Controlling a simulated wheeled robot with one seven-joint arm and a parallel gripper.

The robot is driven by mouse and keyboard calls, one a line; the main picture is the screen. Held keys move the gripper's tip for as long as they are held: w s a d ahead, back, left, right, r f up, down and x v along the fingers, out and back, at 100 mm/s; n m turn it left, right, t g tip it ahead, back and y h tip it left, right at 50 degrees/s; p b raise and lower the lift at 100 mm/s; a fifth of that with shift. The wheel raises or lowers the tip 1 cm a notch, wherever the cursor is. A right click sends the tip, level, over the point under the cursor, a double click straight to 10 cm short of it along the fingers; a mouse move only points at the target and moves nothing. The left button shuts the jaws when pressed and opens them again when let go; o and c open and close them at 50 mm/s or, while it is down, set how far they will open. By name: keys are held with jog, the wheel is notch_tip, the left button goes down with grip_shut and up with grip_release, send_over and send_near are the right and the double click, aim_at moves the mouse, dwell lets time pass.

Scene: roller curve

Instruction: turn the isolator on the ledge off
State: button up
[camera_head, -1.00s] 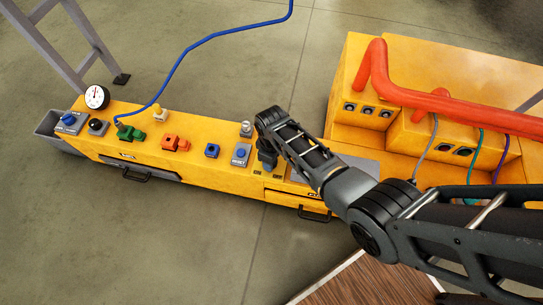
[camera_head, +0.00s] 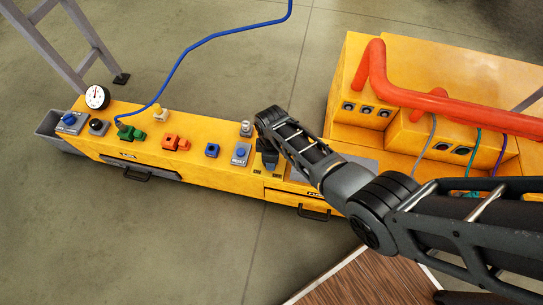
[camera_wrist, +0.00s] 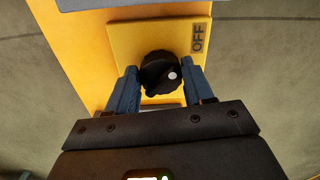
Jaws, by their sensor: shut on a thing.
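In the head view my gripper (camera_head: 268,160) points down at the right part of the yellow ledge (camera_head: 225,178) and hides the knob.
Left of my gripper stand a blue button on a grey plate (camera_head: 240,153), a small blue block (camera_head: 212,150), orange (camera_head: 175,142) and green (camera_head: 131,133) fittings and a gauge (camera_head: 97,97). A red pipe (camera_head: 440,103) runs over the yellow housing at right.

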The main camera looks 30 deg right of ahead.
jog(key=o, duration=1)
jog(key=shift+o, duration=0.2)
notch_tip(320, 180, up, 8)
jog(key=p, duration=0.3)
jog(key=shift+f, duration=0.1)
